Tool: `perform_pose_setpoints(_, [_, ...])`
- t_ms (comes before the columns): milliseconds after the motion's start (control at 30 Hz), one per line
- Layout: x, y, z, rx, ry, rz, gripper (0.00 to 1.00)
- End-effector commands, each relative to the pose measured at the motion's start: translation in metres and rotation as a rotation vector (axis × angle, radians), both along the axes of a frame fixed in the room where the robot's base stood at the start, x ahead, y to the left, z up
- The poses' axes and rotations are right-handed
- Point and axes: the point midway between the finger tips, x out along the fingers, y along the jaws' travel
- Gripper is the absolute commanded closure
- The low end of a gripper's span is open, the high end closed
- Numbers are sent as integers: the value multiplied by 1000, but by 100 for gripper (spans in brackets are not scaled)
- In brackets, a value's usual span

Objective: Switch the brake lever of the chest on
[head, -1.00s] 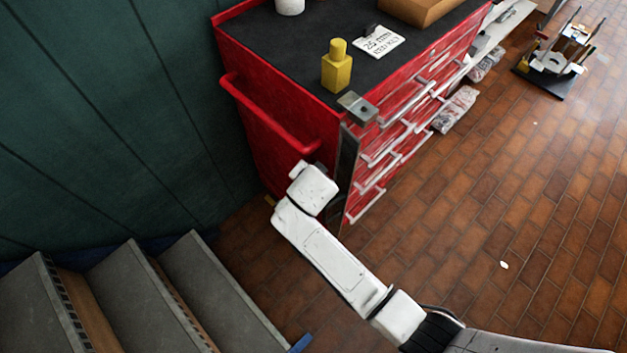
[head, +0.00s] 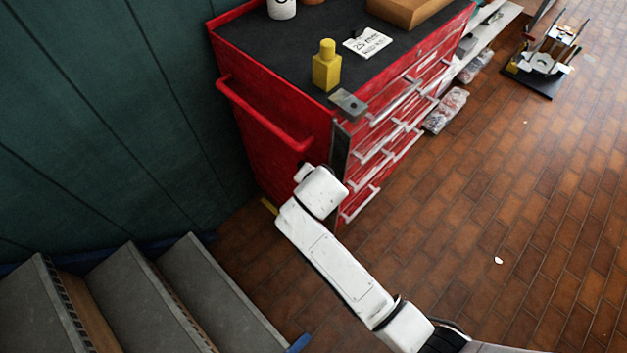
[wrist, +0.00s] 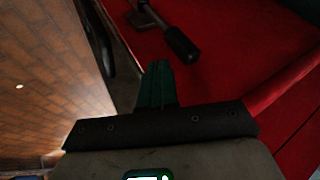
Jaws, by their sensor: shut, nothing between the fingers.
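The red chest (head: 255,130) stands against the green wall in the head view, with a dark top and several drawers with pale handles. In the wrist view, a lever with a black grip (wrist: 181,44) and a metal arm sticks out from the chest's red side (wrist: 230,35). I take it for the brake lever; it is hidden in the head view. My gripper (wrist: 157,72) is shut and empty, its green fingertips just below and left of the black grip, seemingly apart from it. In the head view my arm hides the gripper.
A red side handle (head: 265,115) juts from the chest's left side. Grey steps (head: 150,300) lie at lower left. The brick floor (head: 480,220) at right is mostly clear.

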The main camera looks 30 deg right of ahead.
Motion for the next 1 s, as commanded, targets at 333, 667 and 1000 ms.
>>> perform_pose_setpoints(333, [-25,15,47,2,-2,2,100])
perform_pose_setpoints(667, [-32,18,58,0,0,2,100])
perform_pose_setpoints(1000, [-47,18,48,-2,1,2,100])
